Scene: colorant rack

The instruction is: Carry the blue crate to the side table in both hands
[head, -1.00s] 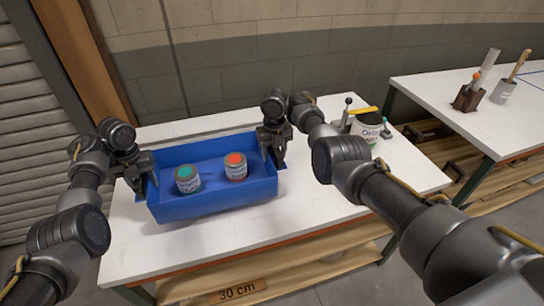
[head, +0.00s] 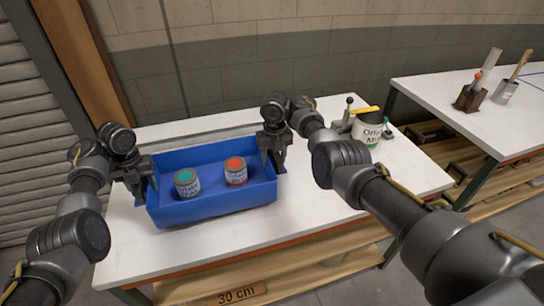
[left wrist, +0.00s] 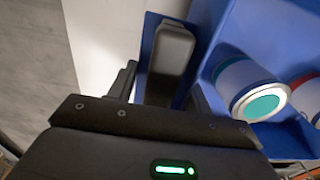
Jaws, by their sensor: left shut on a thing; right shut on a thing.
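The blue crate (head: 212,209) is at the left part of the white table in the head view, with two cans in it. One can has a green lid (head: 187,183), the other an orange lid (head: 235,171); both stand upright. My left gripper (head: 147,186) is shut on the crate's left wall. My right gripper (head: 275,160) is shut on its right wall. In the left wrist view the crate wall (left wrist: 150,52) sits between my fingers, with the green-lidded can (left wrist: 250,92) to the right. I cannot tell whether the crate's bottom touches the table.
The white table (head: 320,200) holds a larger labelled can (head: 367,131) and a small clamp-like device (head: 348,112) at the back right. A second white table (head: 430,92) stands at the right, across a gap, with two tool holders (head: 468,100) on it. A wall is behind.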

